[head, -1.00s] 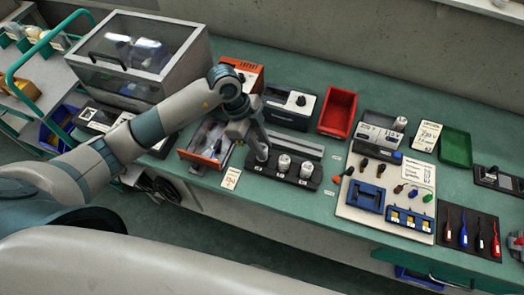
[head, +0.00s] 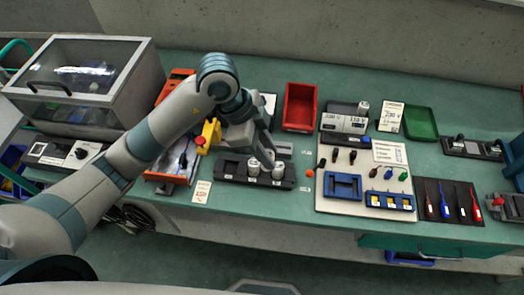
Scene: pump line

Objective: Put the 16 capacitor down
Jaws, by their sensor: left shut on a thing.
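A black rack (head: 229,169) with labelled slots lies on the green bench. Two white capacitors (head: 253,168) (head: 279,171) stand upright in it. My left gripper (head: 267,160) reaches down from the left, over the rack between these capacitors. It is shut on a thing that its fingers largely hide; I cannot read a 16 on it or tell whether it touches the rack.
A red bin (head: 300,106) stands behind the rack and a green tray (head: 421,122) farther right. A tool board (head: 335,208) and a screwdriver mat (head: 461,217) lie to the right. A clear-lidded box (head: 88,85) stands at left.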

